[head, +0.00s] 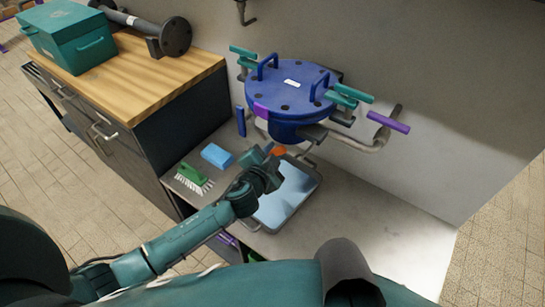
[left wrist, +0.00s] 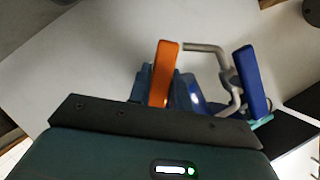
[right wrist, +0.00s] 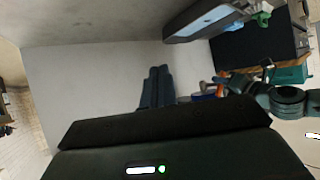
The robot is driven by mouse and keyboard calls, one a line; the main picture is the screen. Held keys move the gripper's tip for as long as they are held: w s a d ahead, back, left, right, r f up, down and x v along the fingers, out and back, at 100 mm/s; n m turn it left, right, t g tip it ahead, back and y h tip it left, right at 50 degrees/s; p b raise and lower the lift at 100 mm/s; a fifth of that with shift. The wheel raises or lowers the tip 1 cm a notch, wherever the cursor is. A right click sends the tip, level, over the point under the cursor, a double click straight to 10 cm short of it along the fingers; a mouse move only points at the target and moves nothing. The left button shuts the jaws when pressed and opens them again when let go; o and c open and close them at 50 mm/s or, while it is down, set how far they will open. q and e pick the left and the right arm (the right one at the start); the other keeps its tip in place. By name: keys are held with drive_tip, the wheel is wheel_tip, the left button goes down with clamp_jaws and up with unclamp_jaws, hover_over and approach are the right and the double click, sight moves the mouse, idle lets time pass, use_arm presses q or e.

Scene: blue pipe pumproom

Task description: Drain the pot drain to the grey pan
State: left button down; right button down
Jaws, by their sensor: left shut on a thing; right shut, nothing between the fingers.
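The blue lidded pot (head: 285,92) is mounted by the wall above the bench. The grey pan (head: 288,200) lies on the bench below it, partly covered by my left arm. An orange handle (head: 279,150) is under the pot; it also shows in the left wrist view (left wrist: 163,75). My left gripper (head: 268,166) is at that orange handle, shut on it; its fingers are partly hidden behind the handle in the left wrist view. My right gripper (right wrist: 157,85) is shut and empty, well away from the pot.
A blue handle (head: 240,122) hangs left of the pot. A blue sponge (head: 216,155) and a green brush (head: 194,178) lie left of the pan. A purple handle (head: 388,122) sticks out right of the pot. The bench (head: 400,225) is clear on the right.

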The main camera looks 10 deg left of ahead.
use_arm(q)
drive_tip(key=shift+f+m+t+y+b, duration=0.2)
drive_tip(key=shift+m+t+y+b, duration=0.35)
drive_tip(key=shift+m+b, duration=0.6)
drive_tip(key=shift+m+t+b, duration=0.35)
drive_tip(key=shift+m+b, duration=0.3)
drive_tip(key=shift+b, duration=0.1)
drive_tip(key=shift+m+t+y+b, duration=0.3)
drive_tip(key=shift+m+b, duration=0.4)
drive_tip(key=shift+b, duration=0.15)
drive_tip(key=shift+r+m+t+b, duration=0.2)
drive_tip(key=shift+m+t+b, duration=0.2)
drive_tip(key=shift+m+b, duration=0.7)
drive_tip(key=shift+r+m+b, duration=0.15)
drive_tip(key=shift+m+b, duration=0.25)
use_arm(e)
drive_tip(key=shift+m+t+y, duration=0.4)
drive_tip(key=shift+m+y, duration=0.1)
drive_tip(key=f, duration=0.1)
drive_tip(key=a+f, duration=0.1)
drive_tip(key=f, duration=0.2)
drive_tip(key=shift+w+a, duration=0.2)
drive_tip(key=shift+w, duration=0.15)
use_arm(q)
drive_tip(key=shift+t, duration=0.3)
